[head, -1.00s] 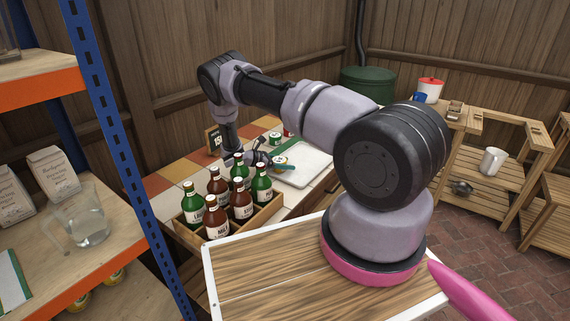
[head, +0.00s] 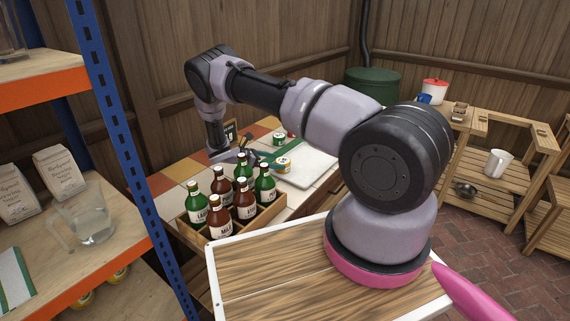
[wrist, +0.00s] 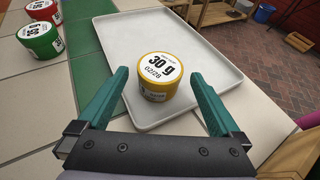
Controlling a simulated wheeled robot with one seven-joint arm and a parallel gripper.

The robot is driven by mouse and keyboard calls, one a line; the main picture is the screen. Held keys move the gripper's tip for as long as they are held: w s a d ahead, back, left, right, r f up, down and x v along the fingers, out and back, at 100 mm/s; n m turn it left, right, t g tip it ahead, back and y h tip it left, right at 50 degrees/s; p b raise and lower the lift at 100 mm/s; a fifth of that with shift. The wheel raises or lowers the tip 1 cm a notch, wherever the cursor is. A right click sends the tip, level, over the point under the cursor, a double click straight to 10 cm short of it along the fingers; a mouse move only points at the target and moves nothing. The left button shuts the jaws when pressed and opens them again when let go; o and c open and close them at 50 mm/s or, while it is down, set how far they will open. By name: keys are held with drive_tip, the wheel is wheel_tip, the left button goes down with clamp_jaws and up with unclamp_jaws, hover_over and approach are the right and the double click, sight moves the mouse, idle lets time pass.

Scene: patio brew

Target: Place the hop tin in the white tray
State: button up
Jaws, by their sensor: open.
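A yellow tin (wrist: 156,90) with a white lid label reading "30 g" stands upright on the white tray (wrist: 190,40), inside its near left part. I take it for the hop tin, though its name is not readable. My gripper (wrist: 160,76) is open, with one green finger on each side of the tin and visible gaps between. In the head view the tin (head: 284,167) stands at the left part of the tray (head: 312,171), just beyond my gripper (head: 276,157).
A green tin (wrist: 40,9) and a red tin (wrist: 40,40) stand on the tiles left of the tray. A wooden crate of bottles (head: 262,219) stands at the counter's near side. The tray's far part is bare.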

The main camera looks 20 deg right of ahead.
drive_tip(key=v, duration=0.5)
drive_tip(key=shift+a+r, duration=0.1)
drive_tip(key=shift+r, duration=0.05)
drive_tip(key=s+d+r+m+y, duration=0.1)
drive_tip(key=s+r+m+y, duration=0.25)
drive_tip(key=r, duration=0.75)
drive_tip(key=s+d+r+m+g+y, duration=0.1)
drive_tip(key=s+r+m+y, duration=0.3)
drive_tip(key=r, duration=0.7)
drive_tip(key=s+r+m+y, duration=0.25)
drive_tip(key=r+m, duration=0.25)
drive_tip(key=r, duration=0.6)
drive_tip(key=s+r+m+t+y, duration=0.1)
drive_tip(key=s+r+m+t, duration=0.1)
drive_tip(key=s+r, duration=0.3)
drive_tip(key=s+a+r+m+t+y, duration=0.1)
drive_tip(key=s+r+m, duration=0.4)
drive_tip(key=s, duration=0.7)
drive_tip(key=s+a+r+m+t+y, duration=0.1)
drive_tip(key=s+r+m+t+y, duration=0.2)
drive_tip(key=s, duration=0.5)
drive_tip(key=shift+s+r+t, duration=0.4)
drive_tip(key=shift+r+t, duration=0.3)
drive_tip(key=shift+r, duration=0.7)
